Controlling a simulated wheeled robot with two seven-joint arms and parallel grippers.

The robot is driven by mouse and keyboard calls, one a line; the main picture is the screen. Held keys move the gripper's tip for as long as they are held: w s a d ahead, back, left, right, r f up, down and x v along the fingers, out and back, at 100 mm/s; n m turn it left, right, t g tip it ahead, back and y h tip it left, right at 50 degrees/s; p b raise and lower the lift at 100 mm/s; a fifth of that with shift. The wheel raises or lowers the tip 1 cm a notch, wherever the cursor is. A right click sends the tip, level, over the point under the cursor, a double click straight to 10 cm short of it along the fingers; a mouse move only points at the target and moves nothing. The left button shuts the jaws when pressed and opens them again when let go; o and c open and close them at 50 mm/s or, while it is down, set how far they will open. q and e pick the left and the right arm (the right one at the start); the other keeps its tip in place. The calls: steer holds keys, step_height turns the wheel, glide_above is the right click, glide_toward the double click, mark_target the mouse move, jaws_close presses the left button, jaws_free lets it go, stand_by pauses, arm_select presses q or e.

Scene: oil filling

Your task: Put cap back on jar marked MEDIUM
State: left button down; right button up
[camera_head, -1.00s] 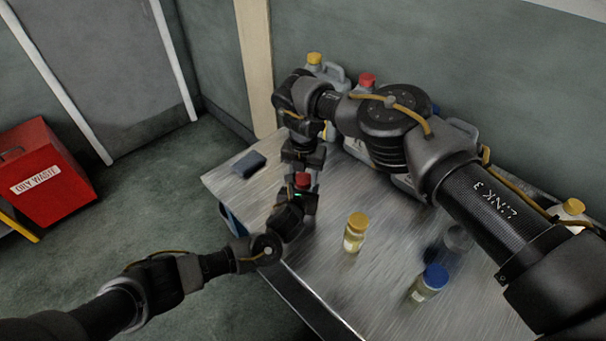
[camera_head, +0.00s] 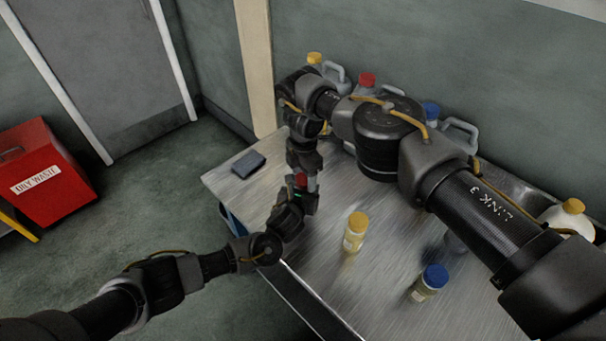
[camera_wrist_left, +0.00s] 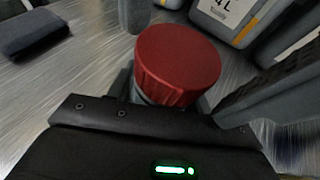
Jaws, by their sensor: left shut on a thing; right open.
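A small jar with a red cap (camera_head: 300,180) is at the left part of the table. The red cap (camera_wrist_left: 178,64) fills the middle of the left wrist view, on top of the jar's neck. My left gripper (camera_head: 297,193) is shut on this jar; its fingers flank the neck below the cap. My right gripper (camera_head: 302,170) is open, close above the red cap; its fingertips are hard to see. A yellow-capped jar (camera_head: 354,240) and a blue-capped jar (camera_head: 424,290) stand upright on the table. The MEDIUM mark is not readable.
The steel table (camera_head: 330,290) is clear between the jars. Jugs with yellow (camera_head: 314,58), red (camera_head: 367,80) and blue (camera_head: 431,110) caps line the back. A white jug (camera_head: 570,222) stands at right. A dark pad (camera_head: 248,162) lies at left. A red bin (camera_head: 40,180) is on the floor.

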steer(key=shift+r, duration=2.25)
